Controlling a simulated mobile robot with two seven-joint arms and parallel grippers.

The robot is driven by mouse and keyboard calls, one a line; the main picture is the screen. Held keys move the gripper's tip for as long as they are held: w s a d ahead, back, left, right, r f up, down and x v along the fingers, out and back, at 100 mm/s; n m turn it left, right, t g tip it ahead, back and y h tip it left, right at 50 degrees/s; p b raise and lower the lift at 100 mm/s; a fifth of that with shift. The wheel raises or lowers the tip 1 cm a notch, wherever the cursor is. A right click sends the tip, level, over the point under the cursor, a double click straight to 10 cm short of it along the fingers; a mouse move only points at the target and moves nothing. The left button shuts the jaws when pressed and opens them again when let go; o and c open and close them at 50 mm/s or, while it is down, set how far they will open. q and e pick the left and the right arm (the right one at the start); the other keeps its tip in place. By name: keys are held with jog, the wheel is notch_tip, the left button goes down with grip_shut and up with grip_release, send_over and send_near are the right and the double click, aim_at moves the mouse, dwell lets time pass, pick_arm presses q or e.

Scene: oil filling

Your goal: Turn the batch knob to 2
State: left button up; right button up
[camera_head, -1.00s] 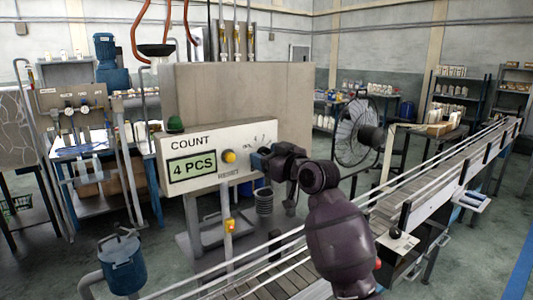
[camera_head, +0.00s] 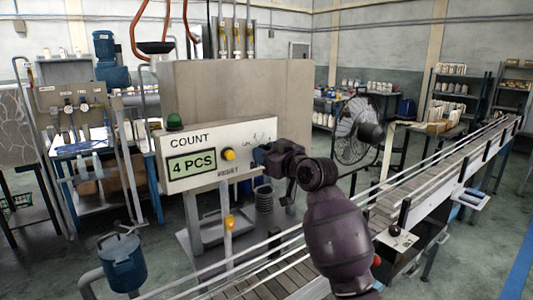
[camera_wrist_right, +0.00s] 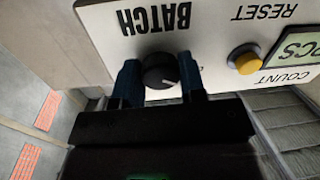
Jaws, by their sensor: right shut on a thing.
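The white control panel (camera_head: 208,142) carries a "COUNT" label and a display (camera_head: 191,165) reading "4 PCS". A yellow reset button (camera_head: 228,154) sits to the right of the display. The black batch knob (camera_wrist_right: 161,71) shows in the right wrist view under the "BATCH" label, which appears upside down there; a white pointer mark is on its face. My right gripper (camera_wrist_right: 158,80) has its two blue fingers on either side of the knob, shut on it. In the head view the right gripper (camera_head: 260,154) hides the knob. My left gripper is not in view.
A conveyor (camera_head: 390,208) runs from the front up to the back right. A fan (camera_head: 354,132) stands behind it. A blue lidded pot (camera_head: 123,263) is at the front left. A green dome (camera_head: 175,121) sits on top of the panel.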

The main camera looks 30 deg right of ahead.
jog(key=shift+m+t, duration=0.3)
jog(key=shift+m, duration=3.4)
jog(key=o, duration=0.9)
jog(key=b+v, duration=0.2)
jog(key=v, duration=0.8)
jog(key=shift+s, duration=0.4)
